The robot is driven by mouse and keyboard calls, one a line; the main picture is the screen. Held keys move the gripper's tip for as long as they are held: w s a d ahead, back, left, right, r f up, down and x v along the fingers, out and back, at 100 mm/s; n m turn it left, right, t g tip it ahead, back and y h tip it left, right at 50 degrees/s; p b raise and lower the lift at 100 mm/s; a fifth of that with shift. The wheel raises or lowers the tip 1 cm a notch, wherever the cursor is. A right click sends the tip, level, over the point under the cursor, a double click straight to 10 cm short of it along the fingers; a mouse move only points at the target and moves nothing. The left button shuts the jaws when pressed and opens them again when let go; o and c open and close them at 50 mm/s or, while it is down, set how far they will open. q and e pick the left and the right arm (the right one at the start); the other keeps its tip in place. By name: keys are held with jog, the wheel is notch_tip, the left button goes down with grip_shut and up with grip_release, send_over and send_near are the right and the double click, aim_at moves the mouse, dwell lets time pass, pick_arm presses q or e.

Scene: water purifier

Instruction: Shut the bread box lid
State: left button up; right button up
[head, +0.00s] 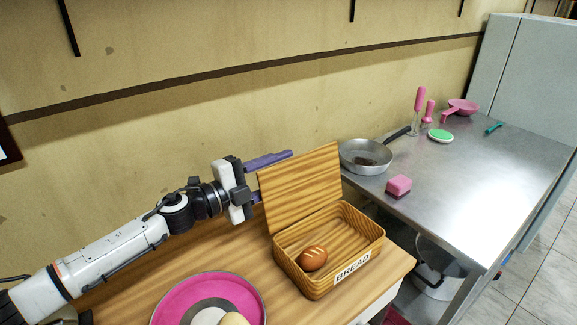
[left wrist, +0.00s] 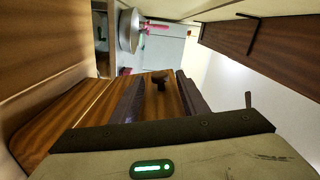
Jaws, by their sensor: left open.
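The wooden bread box (head: 310,282) stands on the wooden counter with its front label reading BREAD. Its lid (head: 303,185) is raised, standing nearly upright at the back of the box. A brown scored loaf (head: 312,259) lies inside at the left. My left gripper (head: 268,176) is open beside the lid's left edge, toward its rear side. One purple finger shows above the lid's upper left corner; the other is partly hidden by the lid. In the left wrist view both fingers (left wrist: 161,88) are apart, with a small dark brown knob-like shape visible between them. My right gripper is not in view.
A pink and grey plate (head: 172,303) is at the counter's front left. Right of the box, a metal table (head: 470,190) holds a pan (head: 352,150), a pink sponge (head: 399,185) and pink utensils. The wall runs close behind the arm.

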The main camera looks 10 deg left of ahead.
pick_arm(q)
jog(key=shift+x, duration=0.85)
grip_shut()
